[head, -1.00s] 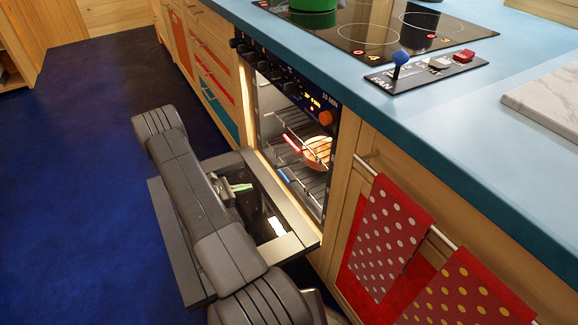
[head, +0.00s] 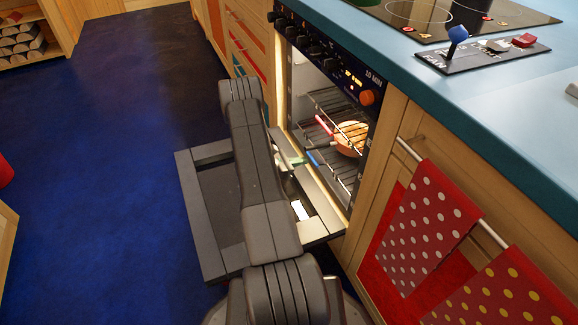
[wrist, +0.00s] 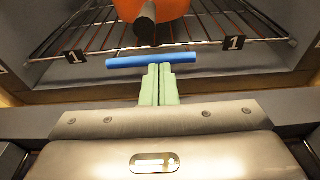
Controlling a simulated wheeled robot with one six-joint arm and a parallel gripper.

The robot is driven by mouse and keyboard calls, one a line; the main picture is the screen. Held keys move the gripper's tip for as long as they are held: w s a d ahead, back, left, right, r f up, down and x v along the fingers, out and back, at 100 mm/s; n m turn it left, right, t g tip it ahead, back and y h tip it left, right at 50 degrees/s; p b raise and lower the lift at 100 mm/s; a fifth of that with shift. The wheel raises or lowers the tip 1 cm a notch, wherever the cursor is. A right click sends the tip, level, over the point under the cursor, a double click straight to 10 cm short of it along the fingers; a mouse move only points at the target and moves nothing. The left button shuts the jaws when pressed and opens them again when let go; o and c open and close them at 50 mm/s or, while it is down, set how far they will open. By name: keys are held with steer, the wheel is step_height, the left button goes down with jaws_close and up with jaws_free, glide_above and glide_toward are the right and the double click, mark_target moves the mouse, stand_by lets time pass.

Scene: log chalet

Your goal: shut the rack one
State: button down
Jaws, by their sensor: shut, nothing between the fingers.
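The oven (head: 330,95) is open. Inside it, rack one (wrist: 235,45) is a wire rack with "1" tags on its front bar and a blue handle (wrist: 165,57), which also shows in the head view (head: 314,158). An orange pan (wrist: 152,8) with a dark handle shows above rack one; it also shows in the head view (head: 350,137). My gripper (wrist: 160,72) has pale green fingers, pressed together and empty. Their tips are right in front of the middle of the blue handle; I cannot tell whether they touch. In the head view my arm hides part of the door.
The oven door (head: 205,265) is folded down flat below my arm. A red handle (head: 324,125) is higher in the oven. Dotted towels (head: 425,225) hang on a rail at the right. A blue worktop (head: 480,90) runs above the oven. Blue floor at left is clear.

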mark_target(312, 158)
steer(key=shift+w+d, duration=0.25)
steer(key=shift+d, duration=0.3)
steer(key=x, duration=0.1)
steer(key=b+x, duration=0.1)
steer(key=x, duration=0.2)
steer(key=shift+d+r, duration=0.2)
steer(key=shift+r, duration=0.05)
steer(key=shift+w+d+r, duration=0.15)
steer(key=shift+d, duration=0.05)
steer(key=p+v, duration=0.2)
steer(key=v, duration=1.2)
steer(key=shift+a, duration=0.25)
